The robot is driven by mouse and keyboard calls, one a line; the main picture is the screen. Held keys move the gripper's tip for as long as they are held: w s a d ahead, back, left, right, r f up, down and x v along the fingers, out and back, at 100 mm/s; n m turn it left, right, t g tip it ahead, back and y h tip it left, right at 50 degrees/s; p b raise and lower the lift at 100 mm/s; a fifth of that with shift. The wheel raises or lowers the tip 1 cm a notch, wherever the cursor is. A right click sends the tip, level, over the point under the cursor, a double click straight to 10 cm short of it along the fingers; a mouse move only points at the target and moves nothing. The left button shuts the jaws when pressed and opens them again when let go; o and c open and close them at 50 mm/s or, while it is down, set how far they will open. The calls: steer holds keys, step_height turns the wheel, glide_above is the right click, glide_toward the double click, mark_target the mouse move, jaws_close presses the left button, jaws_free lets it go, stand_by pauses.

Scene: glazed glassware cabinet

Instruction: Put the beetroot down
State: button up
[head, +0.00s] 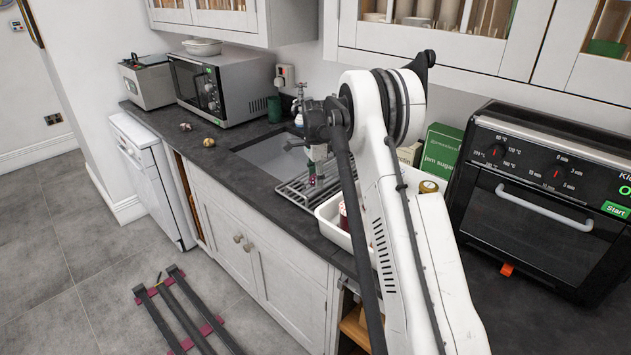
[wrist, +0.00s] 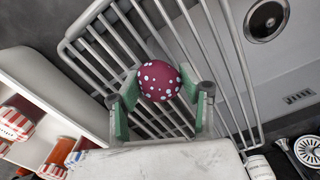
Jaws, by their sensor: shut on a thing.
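The beetroot (wrist: 160,80) is a round, dark purple-red thing with pale spots, seen in the wrist view. My gripper (wrist: 162,92) is shut on it, with a green-padded finger at each side. Wire rack bars (wrist: 196,50) run behind and beneath the beetroot; whether it touches them I cannot tell. In the head view, my gripper (head: 315,178) points down over the wire rack (head: 290,190) by the sink (head: 268,152), and the beetroot is too small there to make out clearly.
A white tray (head: 328,222) with jars stands just right of the rack; red-and-white jars (wrist: 16,118) show in the wrist view. The sink drain (wrist: 266,20) is bare. Two small round things (head: 209,142) lie by the microwave (head: 222,85). An oven (head: 540,205) stands at right.

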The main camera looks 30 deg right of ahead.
steer(key=shift+f, duration=0.65)
steer(key=shift+f, duration=0.1)
steer(key=shift+f, duration=0.15)
steer(key=o, duration=1.2)
